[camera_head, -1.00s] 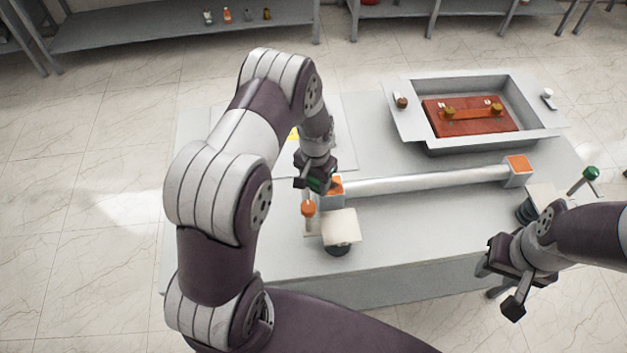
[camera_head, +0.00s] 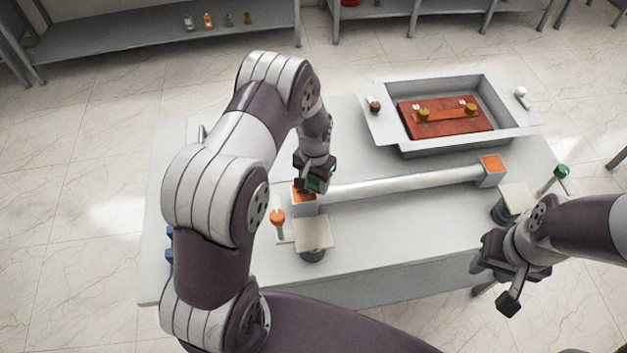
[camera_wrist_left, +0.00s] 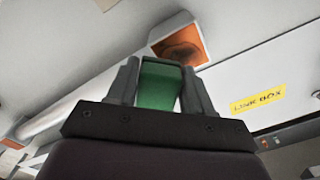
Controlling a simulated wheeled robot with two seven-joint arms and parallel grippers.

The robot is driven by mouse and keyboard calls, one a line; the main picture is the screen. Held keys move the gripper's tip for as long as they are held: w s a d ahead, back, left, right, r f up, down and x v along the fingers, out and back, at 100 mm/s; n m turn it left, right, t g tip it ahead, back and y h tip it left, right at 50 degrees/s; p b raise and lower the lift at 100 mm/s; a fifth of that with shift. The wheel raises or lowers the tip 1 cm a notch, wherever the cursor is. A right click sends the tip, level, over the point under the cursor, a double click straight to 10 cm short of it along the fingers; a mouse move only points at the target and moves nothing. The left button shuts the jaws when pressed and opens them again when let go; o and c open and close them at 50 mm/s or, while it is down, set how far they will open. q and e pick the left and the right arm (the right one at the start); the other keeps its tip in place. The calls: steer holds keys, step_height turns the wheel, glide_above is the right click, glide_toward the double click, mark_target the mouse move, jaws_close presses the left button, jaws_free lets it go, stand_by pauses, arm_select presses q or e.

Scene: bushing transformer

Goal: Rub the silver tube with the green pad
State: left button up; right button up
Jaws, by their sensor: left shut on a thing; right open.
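The silver tube (camera_head: 400,184) lies across the table between two grey end blocks with orange tops; it also shows in the left wrist view (camera_wrist_left: 85,92). My left gripper (camera_head: 314,186) is shut on the green pad (camera_wrist_left: 159,84), which sits between its fingers in the left wrist view. In the head view the pad is a small dark green patch at the tube's left end, just above or touching it; I cannot tell which. My right gripper (camera_head: 492,286) is open and empty at the front right, off the table edge.
A grey tray (camera_head: 372,103) with a red-brown block (camera_head: 446,125) stands at the back right. An orange-topped tool (camera_head: 278,218) and a beige pad (camera_head: 313,234) are at the front left. A green-knobbed tool (camera_head: 561,171) and another beige pad (camera_head: 517,197) are at the right.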

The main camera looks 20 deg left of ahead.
mark_target(313, 180)
arm_select(q)
steer(key=shift+s+a+r+p, duration=0.15)
steer(key=shift+r+p, duration=0.1)
steer(key=shift+r, duration=0.3)
steer(key=shift+s+a+r+p, duration=0.15)
steer(key=shift+r+p, duration=0.1)
steer(key=shift+r, duration=0.25)
steer(key=shift+w+r+p, duration=0.1)
steer(key=shift+r+p, duration=0.2)
steer(key=shift+r, duration=0.1)
steer(key=shift+w+d+r+p, duration=0.15)
steer(key=shift+d+r+p, duration=0.05)
steer(key=shift+r+p, duration=0.4)
steer(key=shift+r, duration=0.35)
steer(key=shift+a+r, duration=0.1)
